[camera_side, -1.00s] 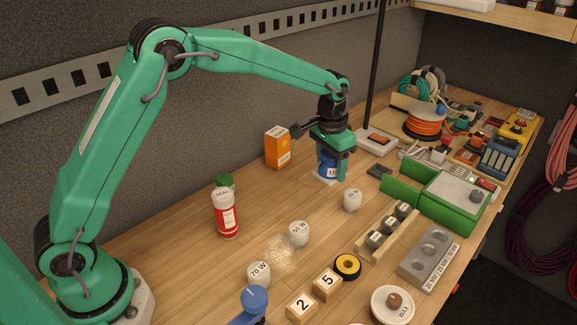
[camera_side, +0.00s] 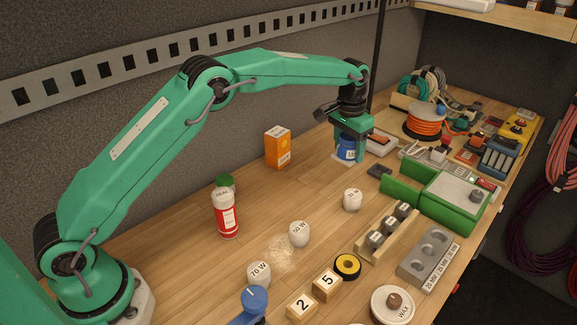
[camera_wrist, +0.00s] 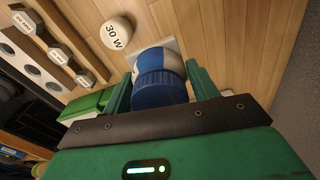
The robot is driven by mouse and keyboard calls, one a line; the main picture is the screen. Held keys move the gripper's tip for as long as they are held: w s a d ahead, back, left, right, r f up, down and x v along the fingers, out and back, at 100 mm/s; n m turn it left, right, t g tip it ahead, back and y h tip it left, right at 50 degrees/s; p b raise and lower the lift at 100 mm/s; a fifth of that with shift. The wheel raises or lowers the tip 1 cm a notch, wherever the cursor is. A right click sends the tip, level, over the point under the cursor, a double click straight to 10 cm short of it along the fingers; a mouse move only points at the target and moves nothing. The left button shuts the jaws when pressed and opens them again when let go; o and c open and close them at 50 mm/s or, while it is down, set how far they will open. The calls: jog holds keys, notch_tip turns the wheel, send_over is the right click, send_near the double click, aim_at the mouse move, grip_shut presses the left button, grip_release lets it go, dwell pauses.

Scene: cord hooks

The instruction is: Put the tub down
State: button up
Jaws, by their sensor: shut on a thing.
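The tub is a small blue pot (camera_side: 346,146) with a pale label, towards the back right of the bench in the side view. My gripper (camera_side: 348,150) points down and is shut on it, one finger on each side. In the wrist view the tub's ribbed blue lid (camera_wrist: 155,88) sits between the two green fingers. A white square piece (camera_wrist: 172,44) shows beyond the tub's lower end. The tub looks upright and close to the bench; whether it touches is hidden.
A pale 30 W bulb (camera_side: 352,199) stands in front of the tub. A grey tray (camera_side: 380,146) is close on its right, near a dark block (camera_side: 379,171). An orange box (camera_side: 278,147) stands to the left, with bare wood between.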

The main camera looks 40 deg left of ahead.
send_over(329, 165)
notch_tip(329, 165, down, 7)
jog(key=shift+s+r, duration=0.1)
jog(key=shift+s, duration=0.05)
dwell(0.3)
jog(key=shift+f, duration=2.1)
jog(key=o, duration=1.1)
jog(key=shift+f, duration=0.15)
notch_tip(329, 165, up, 12)
jog(key=s, duration=0.1)
